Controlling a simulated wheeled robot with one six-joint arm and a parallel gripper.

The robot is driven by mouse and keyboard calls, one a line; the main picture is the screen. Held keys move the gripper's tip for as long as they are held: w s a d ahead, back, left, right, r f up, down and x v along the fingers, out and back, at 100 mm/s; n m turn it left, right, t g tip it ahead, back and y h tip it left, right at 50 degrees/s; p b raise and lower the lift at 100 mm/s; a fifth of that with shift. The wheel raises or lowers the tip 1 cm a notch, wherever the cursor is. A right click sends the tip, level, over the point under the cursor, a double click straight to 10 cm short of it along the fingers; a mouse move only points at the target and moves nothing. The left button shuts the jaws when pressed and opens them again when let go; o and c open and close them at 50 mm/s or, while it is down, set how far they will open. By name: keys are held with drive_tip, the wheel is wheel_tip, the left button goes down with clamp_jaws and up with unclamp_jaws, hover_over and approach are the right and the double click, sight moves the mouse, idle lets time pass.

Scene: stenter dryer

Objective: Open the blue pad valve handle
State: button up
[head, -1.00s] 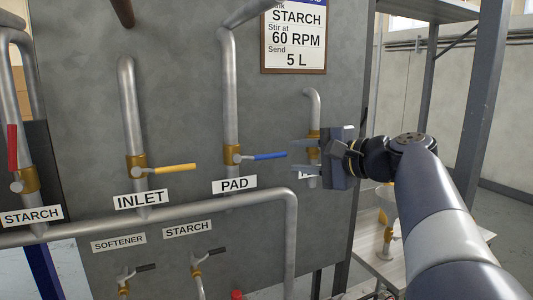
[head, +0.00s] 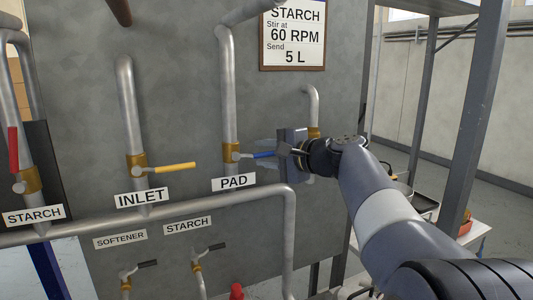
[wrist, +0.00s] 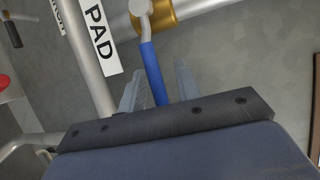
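The blue pad valve handle (head: 262,155) points right, lying crosswise to its upright pipe, above the PAD label (head: 233,182). Its brass valve body (head: 230,154) sits on the pipe. My gripper (head: 268,155) is at the handle's outer end, coming from the right. In the wrist view the blue handle (wrist: 153,73) runs between the two grey fingers of my gripper (wrist: 157,85), with a gap visible on each side. The fingers are open. The handle's outer tip is hidden behind the gripper body in the head view.
The yellow inlet handle (head: 174,168) is to the left, and a red handle (head: 14,148) stands upright at far left. A horizontal pipe (head: 150,222) runs below the labels. A sign (head: 293,35) hangs above. A metal rack post (head: 465,130) stands at right.

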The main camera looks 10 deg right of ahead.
clamp_jaws()
drive_tip(key=shift+r, duration=0.1)
idle(0.4)
